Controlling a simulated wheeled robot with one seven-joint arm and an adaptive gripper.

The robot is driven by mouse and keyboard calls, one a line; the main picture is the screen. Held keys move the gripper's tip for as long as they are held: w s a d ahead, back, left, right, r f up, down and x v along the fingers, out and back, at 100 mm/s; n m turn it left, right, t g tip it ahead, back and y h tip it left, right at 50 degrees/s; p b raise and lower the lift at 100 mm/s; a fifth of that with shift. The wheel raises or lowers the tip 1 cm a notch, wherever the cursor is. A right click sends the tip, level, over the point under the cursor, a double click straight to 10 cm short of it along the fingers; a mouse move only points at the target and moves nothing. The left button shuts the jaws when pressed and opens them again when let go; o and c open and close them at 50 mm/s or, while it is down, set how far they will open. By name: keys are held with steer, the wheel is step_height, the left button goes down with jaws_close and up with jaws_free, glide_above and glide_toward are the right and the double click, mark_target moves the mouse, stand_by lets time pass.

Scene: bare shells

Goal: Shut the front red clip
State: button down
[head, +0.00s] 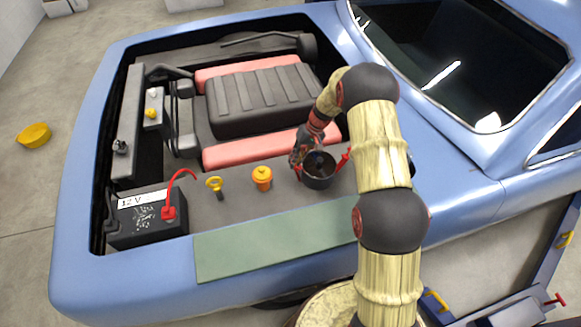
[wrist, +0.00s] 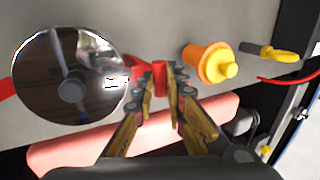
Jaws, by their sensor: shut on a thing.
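A dark round housing (head: 318,178) with a central post stands in the engine bay; in the wrist view it is a shiny round top (wrist: 70,105). One red clip (wrist: 159,76) is on the housing side facing the battery. My gripper (wrist: 174,78) is closed on this clip, beside the housing rim; the fingers partly hide it. In the head view my gripper (head: 299,158) reaches down at the housing's left side. The other red clip (head: 346,157) sticks out on the right, tilted up and outward; its red end shows at the wrist view's left edge (wrist: 5,86).
An orange cap (head: 262,178), a yellow dipstick handle (head: 214,184) and a battery (head: 145,222) with a red cable are to the left. A black-and-red engine cover (head: 260,100) lies behind. A green mat (head: 275,247) covers the near fender. A yellow bowl (head: 34,135) is on the floor.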

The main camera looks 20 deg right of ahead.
steer(key=shift+d+f+y+b, duration=0.15)
steer(key=shift+d+y+b, duration=0.5)
steer(key=shift+d, duration=0.15)
steer(key=shift+d+b, duration=0.4)
steer(key=shift+d, duration=0.3)
steer(key=c, duration=1.8)
jaws_free()
steer(key=shift+d, duration=0.2)
steer(key=shift+a, duration=0.1)
steer(key=v, duration=1.2)
steer(key=shift+w, duration=0.1)
